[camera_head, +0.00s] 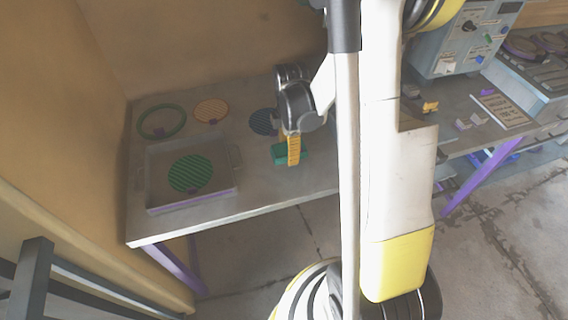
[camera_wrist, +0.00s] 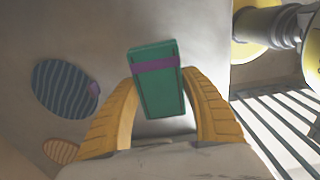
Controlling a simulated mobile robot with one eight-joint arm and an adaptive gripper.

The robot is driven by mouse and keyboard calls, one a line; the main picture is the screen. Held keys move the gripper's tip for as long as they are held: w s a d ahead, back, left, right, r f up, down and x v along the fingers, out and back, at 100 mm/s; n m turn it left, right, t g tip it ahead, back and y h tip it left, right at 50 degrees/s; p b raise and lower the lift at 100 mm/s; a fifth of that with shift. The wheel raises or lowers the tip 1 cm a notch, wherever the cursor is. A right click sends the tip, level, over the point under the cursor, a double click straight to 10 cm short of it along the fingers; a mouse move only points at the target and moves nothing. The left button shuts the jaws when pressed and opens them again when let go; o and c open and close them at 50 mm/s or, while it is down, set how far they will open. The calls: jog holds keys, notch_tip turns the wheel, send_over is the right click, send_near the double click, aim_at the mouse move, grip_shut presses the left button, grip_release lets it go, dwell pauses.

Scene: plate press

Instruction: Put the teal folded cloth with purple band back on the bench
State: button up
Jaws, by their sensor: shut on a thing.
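The teal folded cloth with a purple band (camera_wrist: 158,90) is between the two yellow fingers of my gripper (camera_wrist: 160,105) in the wrist view. The fingers are shut on its sides. In the head view the cloth (camera_head: 278,155) shows in part behind the yellow fingers (camera_head: 294,150), over the right part of the grey bench (camera_head: 240,196). I cannot tell whether the cloth touches the bench top or is just above it.
A tray (camera_head: 192,203) with a green striped disc (camera_head: 190,173) stands at the bench's front left. A green ring (camera_head: 162,121), an orange disc (camera_head: 211,111) and a dark blue striped disc (camera_head: 263,122) lie behind. Bare bench lies around the cloth. A control box (camera_head: 466,40) stands at right.

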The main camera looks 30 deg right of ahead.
aim_at(285, 160)
jog(key=shift+w+a+f, duration=0.25)
jog(key=shift+a+f, duration=0.2)
jog(key=shift+a, duration=0.05)
jog(key=shift+f+b, duration=1.05)
jog(key=shift+f, duration=0.8)
jog(key=shift+f, duration=0.1)
jog(key=shift+f, duration=0.15)
jog(key=o, duration=1.2)
